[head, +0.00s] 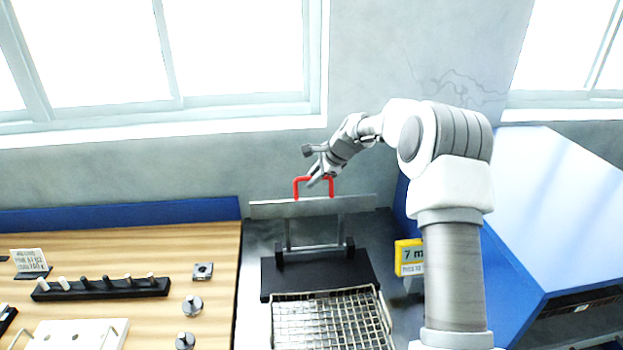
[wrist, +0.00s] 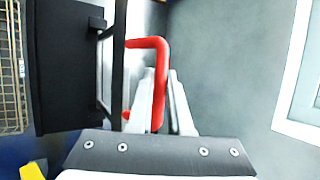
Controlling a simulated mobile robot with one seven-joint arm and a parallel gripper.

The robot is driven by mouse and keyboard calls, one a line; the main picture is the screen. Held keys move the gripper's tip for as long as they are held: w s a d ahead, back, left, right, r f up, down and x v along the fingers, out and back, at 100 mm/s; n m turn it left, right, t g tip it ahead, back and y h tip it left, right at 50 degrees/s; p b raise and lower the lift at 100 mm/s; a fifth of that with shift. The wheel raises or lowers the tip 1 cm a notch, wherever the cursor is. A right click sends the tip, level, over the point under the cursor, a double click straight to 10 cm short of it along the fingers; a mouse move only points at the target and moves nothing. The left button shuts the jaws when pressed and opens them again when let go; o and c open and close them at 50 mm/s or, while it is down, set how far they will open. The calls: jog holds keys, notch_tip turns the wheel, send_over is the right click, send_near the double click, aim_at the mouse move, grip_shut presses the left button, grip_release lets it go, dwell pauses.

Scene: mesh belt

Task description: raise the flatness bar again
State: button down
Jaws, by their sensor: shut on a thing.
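The flatness bar (head: 270,209) is a long flat grey plate standing on two uprights above a black base (head: 320,271). A red U-shaped handle (head: 297,187) rises from its top edge. My gripper (head: 318,179) is at the handle's upper right part and is shut on it. In the wrist view the red handle (wrist: 160,62) passes between the fingers of my gripper (wrist: 162,80), and the bar shows edge-on as a dark strip (wrist: 119,60). The fingers hide part of the handle.
A wire mesh basket or belt (head: 330,318) lies in front of the base. A yellow sign (head: 409,255) stands to the right, near a large blue housing (head: 560,210). A wooden bench (head: 120,240) at left holds a black peg rack (head: 100,288) and small metal parts. The wall is close behind.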

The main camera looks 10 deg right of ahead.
dwell(0.3)
jog(key=c, duration=0.8)
grip_release()
jog(key=shift+c, duration=0.2)
jog(key=b+v, duration=0.2)
jog(key=v, duration=1.5)
jog(key=shift+s, duration=0.15)
jog(key=shift+d+r, duration=0.15)
